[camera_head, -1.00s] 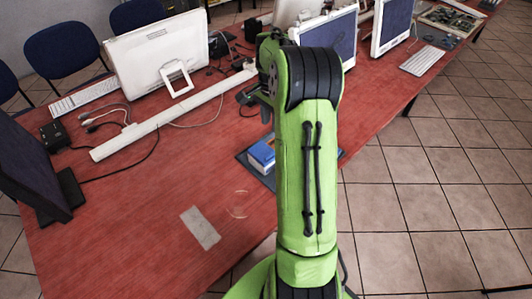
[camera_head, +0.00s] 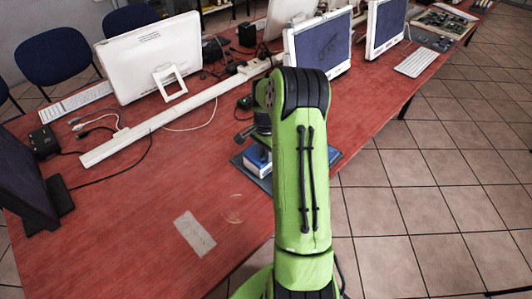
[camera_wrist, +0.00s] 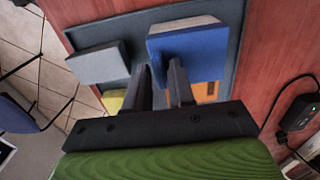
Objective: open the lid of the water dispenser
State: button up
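No water dispenser or lid can be made out in either view. My gripper (camera_wrist: 160,68) points at a dark tray (camera_wrist: 228,20) on the red table. Its two black fingers stand apart with a gap between them and nothing clearly held. The right finger overlaps a blue block (camera_wrist: 190,48) with a pale side. A grey block (camera_wrist: 98,62) lies left of the fingers. Parts of a yellow thing (camera_wrist: 113,101) and an orange thing (camera_wrist: 207,92) show behind the gripper. In the head view my green arm hides much of the tray (camera_head: 335,158).
The red table (camera_head: 120,220) holds white monitors (camera_head: 150,58), a long white strip (camera_head: 165,115) and loose cables. A black adapter with a cord (camera_wrist: 298,113) lies right of the tray. The table's near left area is mostly clear. Tiled floor (camera_head: 440,200) lies to the right.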

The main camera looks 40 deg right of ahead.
grip_shut()
dwell(1.2)
